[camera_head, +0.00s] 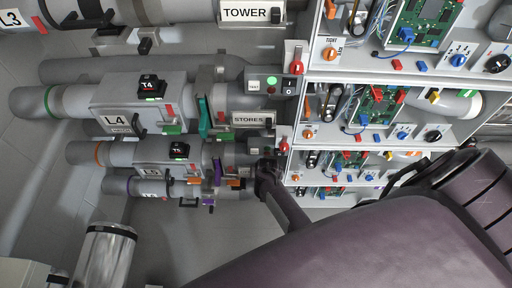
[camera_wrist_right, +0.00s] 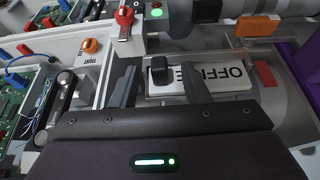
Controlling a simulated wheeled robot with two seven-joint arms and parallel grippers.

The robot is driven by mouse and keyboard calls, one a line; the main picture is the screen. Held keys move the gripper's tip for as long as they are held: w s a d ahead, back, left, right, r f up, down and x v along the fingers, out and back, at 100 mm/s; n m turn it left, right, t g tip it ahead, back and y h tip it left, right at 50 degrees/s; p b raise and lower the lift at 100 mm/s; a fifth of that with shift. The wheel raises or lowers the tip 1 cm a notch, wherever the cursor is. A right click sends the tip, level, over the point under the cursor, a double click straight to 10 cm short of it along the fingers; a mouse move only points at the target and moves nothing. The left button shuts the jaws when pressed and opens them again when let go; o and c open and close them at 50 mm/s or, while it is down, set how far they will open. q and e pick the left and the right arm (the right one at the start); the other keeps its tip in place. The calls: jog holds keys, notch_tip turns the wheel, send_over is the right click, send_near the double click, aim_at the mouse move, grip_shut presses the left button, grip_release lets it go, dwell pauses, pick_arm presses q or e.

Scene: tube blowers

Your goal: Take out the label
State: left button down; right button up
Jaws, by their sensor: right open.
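In the right wrist view a white label plate reading OFFICE (camera_wrist_right: 238,76) is seated in a holder on a grey tube, its lettering upside down. A black knob (camera_wrist_right: 160,70) stands up from the plate. My right gripper (camera_wrist_right: 158,72) is open, one finger on each side of the knob with gaps visible. In the head view my right arm hides most of this spot, and the gripper (camera_head: 266,172) shows only as a dark shape. Two other labels, TOWER (camera_head: 246,12) and STORES (camera_head: 250,118), are on higher tubes. My left gripper is not in view.
An orange-handled part (camera_wrist_right: 257,27) and a red tab (camera_wrist_right: 264,74) are close beside the label. A red switch (camera_wrist_right: 125,20) and an orange knob (camera_wrist_right: 90,45) sit near the fingers. Circuit-board shelves (camera_head: 375,105) stand right of the tubes. Tube L4 (camera_head: 120,120) is at left.

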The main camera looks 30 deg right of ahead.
jog(key=shift+c, duration=0.5)
grip_shut()
jog(key=shift+r, duration=0.15)
